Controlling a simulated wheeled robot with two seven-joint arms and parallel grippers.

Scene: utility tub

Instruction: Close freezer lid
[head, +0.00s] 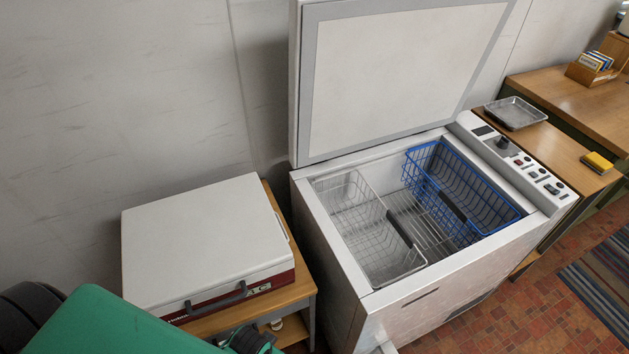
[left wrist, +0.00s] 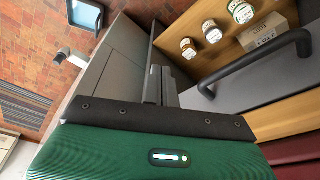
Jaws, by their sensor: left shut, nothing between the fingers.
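The white chest freezer (head: 350,280) stands in the middle of the head view. Its lid (head: 400,75) is raised and leans back near the wall, showing its pale inner panel with a grey border. Inside are a white wire basket (head: 365,235) on the left and a blue wire basket (head: 465,190) on the right. My green left arm enters the head view at bottom left, well apart from the lid. In the left wrist view my left gripper (left wrist: 157,84) is shut and empty. My right gripper is not in view.
A white and dark red box (head: 200,245) with a black handle (head: 217,300) sits on a wooden stand left of the freezer. Jars (left wrist: 211,30) stand on its shelf. A control panel (head: 510,155) and a desk with a metal tray (head: 515,113) are to the right.

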